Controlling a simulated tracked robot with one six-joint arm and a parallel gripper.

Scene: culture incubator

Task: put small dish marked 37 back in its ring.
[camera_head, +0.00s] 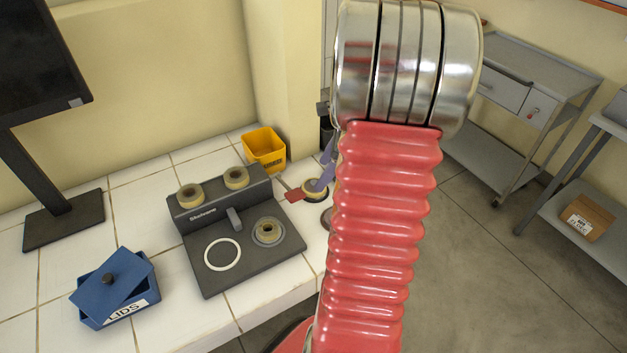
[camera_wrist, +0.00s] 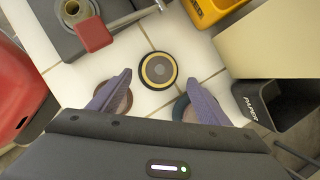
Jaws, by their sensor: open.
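A small round dish (camera_wrist: 159,70) with a dark rim, tan band and dark centre lies on the white tiles. It also shows in the head view (camera_head: 314,190), right of the dark grey incubator block (camera_head: 207,279); no number is legible on it. My gripper (camera_wrist: 158,78) is open and empty, its purple fingers either side of the dish in the wrist view, apparently above it. In the head view my gripper (camera_head: 327,170) is partly hidden by my arm. The block has an empty white ring (camera_head: 206,257) at front left and a dish (camera_head: 268,230) at front right.
Two more dishes (camera_head: 190,194) (camera_head: 236,177) sit on the block's back ledge. A red-tipped lever (camera_wrist: 93,33) juts near the dish. Two discs (camera_wrist: 123,106) (camera_wrist: 180,108) lie under my fingers. A yellow bin (camera_head: 264,148), PAPER bin (camera_wrist: 275,105) and blue LIDS box (camera_head: 118,290) stand around.

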